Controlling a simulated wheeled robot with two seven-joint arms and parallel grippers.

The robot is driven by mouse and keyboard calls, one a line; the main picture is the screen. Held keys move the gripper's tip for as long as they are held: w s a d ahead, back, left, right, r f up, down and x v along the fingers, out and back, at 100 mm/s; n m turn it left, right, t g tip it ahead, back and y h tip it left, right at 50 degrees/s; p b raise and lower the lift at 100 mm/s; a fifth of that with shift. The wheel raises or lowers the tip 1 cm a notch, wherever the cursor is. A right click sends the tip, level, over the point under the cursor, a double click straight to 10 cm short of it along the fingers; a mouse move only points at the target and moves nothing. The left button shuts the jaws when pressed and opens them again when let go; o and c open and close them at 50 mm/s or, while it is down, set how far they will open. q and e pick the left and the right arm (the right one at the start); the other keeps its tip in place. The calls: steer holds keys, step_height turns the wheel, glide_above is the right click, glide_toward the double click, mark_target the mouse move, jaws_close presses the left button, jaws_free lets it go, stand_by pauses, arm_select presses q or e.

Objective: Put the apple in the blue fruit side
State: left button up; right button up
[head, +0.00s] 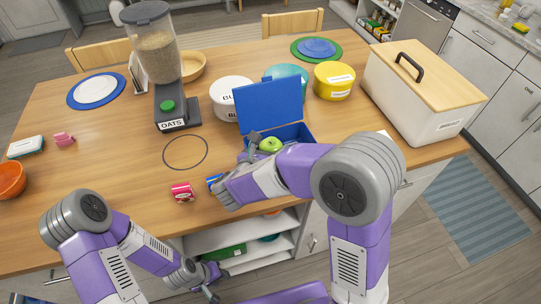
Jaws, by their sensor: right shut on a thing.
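The green apple (271,145) is at the front of the open blue box (297,131), whose blue lid (270,105) stands up at the back. My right gripper (257,146) is shut on the apple, holding it at or just above the box's front part. My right forearm hides much of the box's front and interior, so I cannot tell its compartments or whether the apple touches the bottom. My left gripper (214,284) is empty, low in front of the table, with its fingers apart.
A red-labelled can (182,192) and a partly hidden blue item (214,182) stand near the table's front edge. An oats dispenser (169,100), white tub (231,98), teal bowl (287,74), yellow tub (334,80) and large white bin (420,95) surround the box.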

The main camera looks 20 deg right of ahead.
steer(key=shift+f, duration=0.9)
steer(key=shift+w+f, duration=0.1)
steer(key=shift+f, duration=0.15)
steer(key=shift+f+b, duration=0.6)
steer(key=shift+b, duration=0.05)
steer(key=o, duration=0.7)
steer(key=shift+o, duration=0.8)
steer(key=shift+s+f, duration=0.1)
steer(key=shift+s, duration=0.1)
